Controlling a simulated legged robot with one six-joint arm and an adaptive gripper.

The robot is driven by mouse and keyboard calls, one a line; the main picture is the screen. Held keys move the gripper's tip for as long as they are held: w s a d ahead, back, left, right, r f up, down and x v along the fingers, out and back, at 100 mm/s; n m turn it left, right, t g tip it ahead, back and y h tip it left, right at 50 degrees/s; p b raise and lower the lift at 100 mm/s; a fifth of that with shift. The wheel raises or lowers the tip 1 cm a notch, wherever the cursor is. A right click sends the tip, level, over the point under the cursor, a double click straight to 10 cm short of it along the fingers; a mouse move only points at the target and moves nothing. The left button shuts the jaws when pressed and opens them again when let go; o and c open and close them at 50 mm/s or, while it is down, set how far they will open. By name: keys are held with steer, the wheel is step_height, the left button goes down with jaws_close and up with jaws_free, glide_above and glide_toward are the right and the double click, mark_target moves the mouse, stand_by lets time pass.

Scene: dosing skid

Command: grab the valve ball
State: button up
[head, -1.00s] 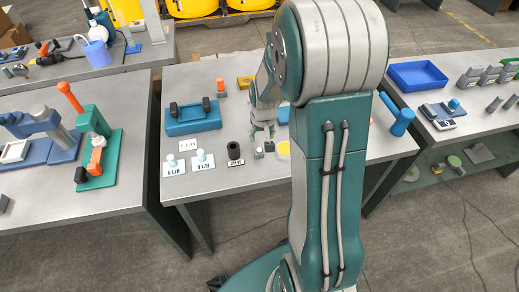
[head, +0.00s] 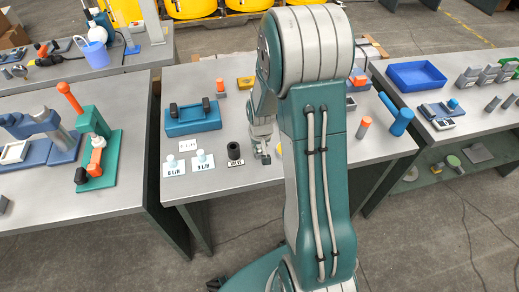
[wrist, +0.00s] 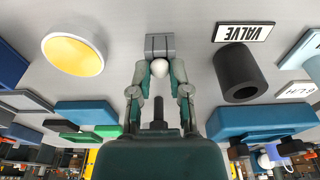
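A small cream-white ball (wrist: 160,69) sits at a small grey block (wrist: 160,45) in the wrist view. My gripper (wrist: 160,72) is open, with one fingertip on each side of the ball and a narrow gap showing on both sides. In the head view my gripper (head: 262,153) is low over the middle table, beside the grey block (head: 266,160); the ball cannot be made out there. The black hollow valve cylinder (wrist: 240,73) stands upright to the right in the wrist view, by its VALVE label (wrist: 245,32). It also shows in the head view (head: 234,151).
A white dish with a yellow inside (wrist: 73,50) lies left of my gripper in the wrist view. Two pale knobs (head: 202,157) stand on labels at left. An orange-topped cylinder (head: 364,127) stands at right.

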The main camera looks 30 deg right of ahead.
steer(key=shift+a, duration=0.25)
steer(key=shift+d, duration=0.2)
steer(key=shift+d+r, duration=0.1)
steer(key=shift+r, duration=0.15)
step_height(320, 180, up, 2)
steer(key=shift+r, duration=0.15)
steer(key=s+r, duration=0.3)
steer(key=s, duration=0.1)
steer(key=s+d+r, duration=0.1)
steer(key=s+r, duration=0.2)
steer(key=s, duration=0.2)
steer(key=s+d+r, duration=0.1)
steer(key=s+r, duration=0.3)
steer(key=s, duration=0.1)
steer(key=shift+r, duration=0.1)
